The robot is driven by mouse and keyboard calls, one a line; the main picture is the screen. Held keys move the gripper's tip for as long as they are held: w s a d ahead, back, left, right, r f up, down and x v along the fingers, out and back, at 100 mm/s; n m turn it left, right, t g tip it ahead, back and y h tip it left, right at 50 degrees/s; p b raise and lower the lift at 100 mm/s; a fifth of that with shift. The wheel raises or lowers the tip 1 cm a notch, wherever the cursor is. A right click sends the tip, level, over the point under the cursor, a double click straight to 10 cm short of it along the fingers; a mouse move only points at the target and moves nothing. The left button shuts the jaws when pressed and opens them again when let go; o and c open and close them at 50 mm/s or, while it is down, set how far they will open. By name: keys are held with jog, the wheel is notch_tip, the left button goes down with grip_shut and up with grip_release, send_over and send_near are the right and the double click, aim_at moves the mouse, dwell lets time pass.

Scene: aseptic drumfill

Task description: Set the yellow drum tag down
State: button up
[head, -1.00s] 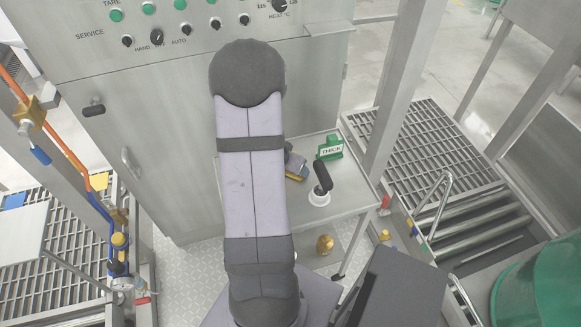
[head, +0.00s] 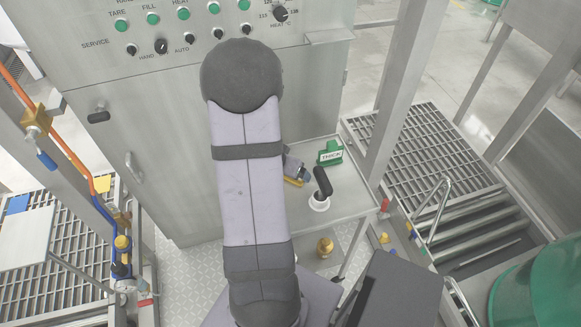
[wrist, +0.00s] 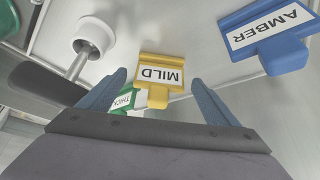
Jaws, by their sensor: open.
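The yellow drum tag (wrist: 162,72), labelled MILD, shows upside down in the wrist view, at the pale shelf. My gripper (wrist: 156,92) is open, with one blue-grey finger to each side of the tag in the picture and a gap on both sides. I cannot tell whether the tag's underside rests fully on the shelf. In the head view a small yellow part of the tag (head: 294,182) shows just right of my arm; the arm hides the rest of that spot.
A green THICK tag (head: 331,153) and a black-handled lever on a white base (head: 319,203) stand on the steel shelf (head: 345,200). A blue AMBER tag (wrist: 284,50) is right in the wrist view. The control cabinet (head: 150,130) stands behind the arm.

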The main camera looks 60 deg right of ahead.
jog(key=p+v, duration=0.4)
jog(key=v, duration=0.4)
jog(key=w+a+r+n+t+y, duration=0.35)
jog(key=w+a+n, duration=0.25)
jog(key=w+a, duration=0.65)
jog(key=w+a+n+t+y, duration=0.1)
jog(key=w+a+n+y, duration=0.3)
jog(key=a, duration=0.7)
jog(key=s+a+r+n+g+h, duration=0.1)
jog(key=s+a+n+g, duration=0.3)
jog(key=s+a+n, duration=0.4)
jog(key=shift+s+a+r, duration=0.7)
jog(key=shift+s+a, duration=0.35)
jog(key=shift+s, duration=0.55)
